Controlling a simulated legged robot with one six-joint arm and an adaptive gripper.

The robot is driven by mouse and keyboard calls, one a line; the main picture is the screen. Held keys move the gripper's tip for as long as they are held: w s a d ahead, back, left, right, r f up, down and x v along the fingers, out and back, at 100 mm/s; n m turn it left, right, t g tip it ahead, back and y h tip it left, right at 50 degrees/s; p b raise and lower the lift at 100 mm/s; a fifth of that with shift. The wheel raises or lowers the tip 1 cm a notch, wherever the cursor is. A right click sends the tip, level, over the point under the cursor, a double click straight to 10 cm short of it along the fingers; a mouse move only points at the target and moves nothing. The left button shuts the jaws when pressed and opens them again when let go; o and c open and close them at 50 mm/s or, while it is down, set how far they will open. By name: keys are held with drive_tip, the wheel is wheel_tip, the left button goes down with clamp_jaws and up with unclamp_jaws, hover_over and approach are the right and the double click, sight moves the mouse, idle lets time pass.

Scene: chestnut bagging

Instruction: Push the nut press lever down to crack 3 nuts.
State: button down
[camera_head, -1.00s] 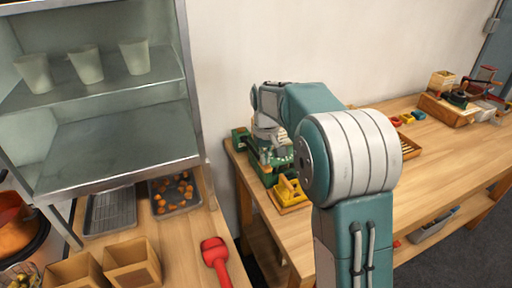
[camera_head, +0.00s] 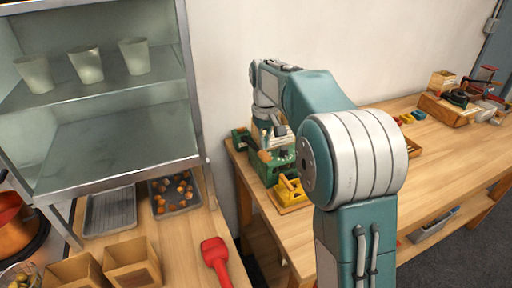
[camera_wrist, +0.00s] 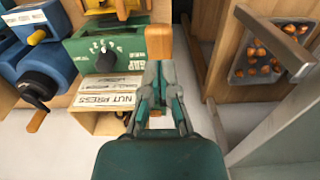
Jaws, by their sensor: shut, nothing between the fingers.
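The green nut press (camera_head: 283,172) stands at the left end of the long wooden table. In the wrist view its green body (camera_wrist: 95,62) shows a dial and a "NUT PRESS" label (camera_wrist: 108,99). A wooden lever handle (camera_wrist: 159,40) sticks out beside the green body, just beyond my fingertips. In the head view a small wooden piece that looks like this handle (camera_head: 265,156) shows at the press. My gripper (camera_wrist: 158,72) is shut and empty, close to the handle. I cannot tell whether they touch. Nuts inside the press cannot be made out.
A yellow device (camera_head: 291,191) stands in front of the press, and a blue machine (camera_wrist: 45,70) shows at left in the wrist view. A tray of chestnuts (camera_head: 160,211) lies on the left counter near a red scoop (camera_head: 215,255). A metal shelf (camera_head: 115,150) holds cups.

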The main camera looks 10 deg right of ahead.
sight(265, 154)
drive_tip(key=shift+f, duration=1.1)
drive_tip(key=shift+f, duration=1.2)
drive_tip(key=shift+s+d+f, duration=0.1)
drive_tip(key=shift+s+f, duration=0.15)
drive_tip(key=shift+f, duration=0.8)
